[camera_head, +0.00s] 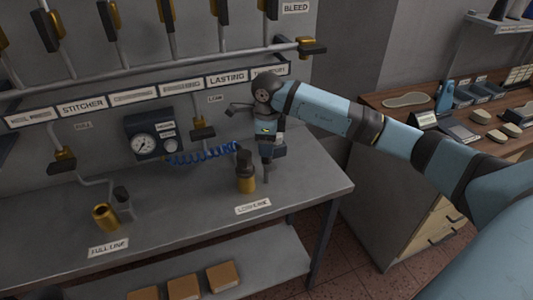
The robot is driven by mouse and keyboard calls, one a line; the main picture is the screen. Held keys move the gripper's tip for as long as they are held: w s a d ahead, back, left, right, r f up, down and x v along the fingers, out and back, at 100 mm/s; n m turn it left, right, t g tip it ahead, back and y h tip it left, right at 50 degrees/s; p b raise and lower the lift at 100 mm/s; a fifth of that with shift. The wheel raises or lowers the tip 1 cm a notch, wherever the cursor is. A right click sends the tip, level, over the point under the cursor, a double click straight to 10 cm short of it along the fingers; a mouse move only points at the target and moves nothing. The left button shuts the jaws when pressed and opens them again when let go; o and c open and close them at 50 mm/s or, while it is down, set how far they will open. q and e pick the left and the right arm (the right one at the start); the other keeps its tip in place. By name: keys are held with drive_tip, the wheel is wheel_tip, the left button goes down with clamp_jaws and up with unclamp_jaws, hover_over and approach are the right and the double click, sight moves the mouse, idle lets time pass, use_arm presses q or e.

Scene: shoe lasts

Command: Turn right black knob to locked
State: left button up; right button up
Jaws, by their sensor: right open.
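My right gripper (267,174) is open and points down over the back right of the grey bench. It is just right of a brass fitting with a black top (244,162); I cannot tell whether they touch. A dark blue regulator box (150,137) with a white dial is on the wall, left of the gripper. I cannot read a locked mark or tell which handle is the right black knob. My left gripper is not in view.
A coiled blue hose (205,155) hangs behind the fitting. A wooden desk (385,101) with shoe parts stands right.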

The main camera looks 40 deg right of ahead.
sight(268, 160)
drive_tip(key=shift+f, duration=2.25)
drive_tip(key=c, duration=0.9)
